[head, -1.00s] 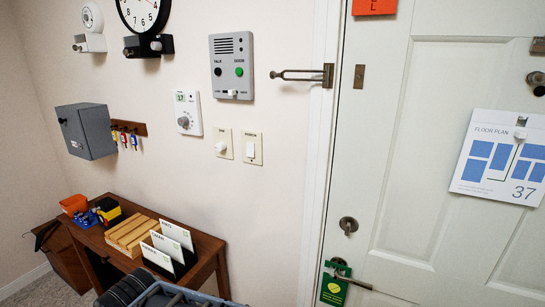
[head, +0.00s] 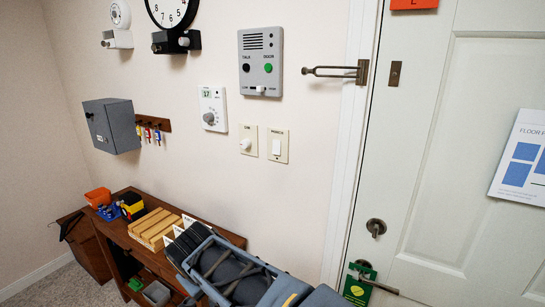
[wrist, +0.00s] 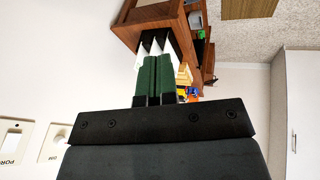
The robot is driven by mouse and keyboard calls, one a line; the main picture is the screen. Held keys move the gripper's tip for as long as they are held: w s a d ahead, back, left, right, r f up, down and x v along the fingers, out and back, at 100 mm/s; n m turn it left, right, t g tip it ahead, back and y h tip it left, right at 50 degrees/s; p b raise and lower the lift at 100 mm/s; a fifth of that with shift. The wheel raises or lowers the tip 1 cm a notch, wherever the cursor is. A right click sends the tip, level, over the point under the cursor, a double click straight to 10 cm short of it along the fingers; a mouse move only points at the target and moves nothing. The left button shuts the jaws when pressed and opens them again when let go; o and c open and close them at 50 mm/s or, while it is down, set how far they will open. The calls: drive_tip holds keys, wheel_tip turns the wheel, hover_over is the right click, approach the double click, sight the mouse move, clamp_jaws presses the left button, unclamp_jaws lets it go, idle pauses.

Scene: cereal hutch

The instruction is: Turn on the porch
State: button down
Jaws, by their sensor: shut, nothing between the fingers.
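The porch switch (head: 277,147) is a white rocker on a cream plate, on the wall left of the door. Its label is small in the head view; in the wrist view part of the porch plate (wrist: 12,140) shows at the left edge, reading "POR". My gripper (wrist: 157,62) has green fingers pressed together with nothing between them. It is below the switch, over the wooden table, and apart from the wall plates. I cannot tell the rocker's position.
A round dimmer knob (head: 246,144) sits just left of the switch. A thermostat (head: 213,108) and a grey intercom (head: 260,62) are above. A metal latch (head: 335,72) sticks out at the door frame. The wooden table (head: 118,228) holds trays, blocks and cards.

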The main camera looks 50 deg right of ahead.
sight(275, 152)
drive_tip(key=w+d+r+n+h+b, duration=0.1)
drive_tip(key=w+d+r+h, duration=0.4)
drive_tip(key=d+r, duration=0.4)
drive_tip(key=w+d+r+n+h+b, duration=0.1)
drive_tip(key=w+d+r+h, duration=0.4)
drive_tip(key=d+r+h, duration=0.3)
drive_tip(key=d, duration=0.3)
drive_tip(key=shift+w+d+r, duration=0.15)
drive_tip(key=shift+d+r, duration=0.05)
drive_tip(key=shift+r, duration=0.15)
drive_tip(key=shift+d, duration=0.15)
drive_tip(key=p+x, duration=0.3)
drive_tip(key=x, duration=1)
drive_tip(key=shift+w+d+p, duration=0.1)
drive_tip(key=shift+d+p, duration=0.25)
drive_tip(key=shift+p, duration=0.05)
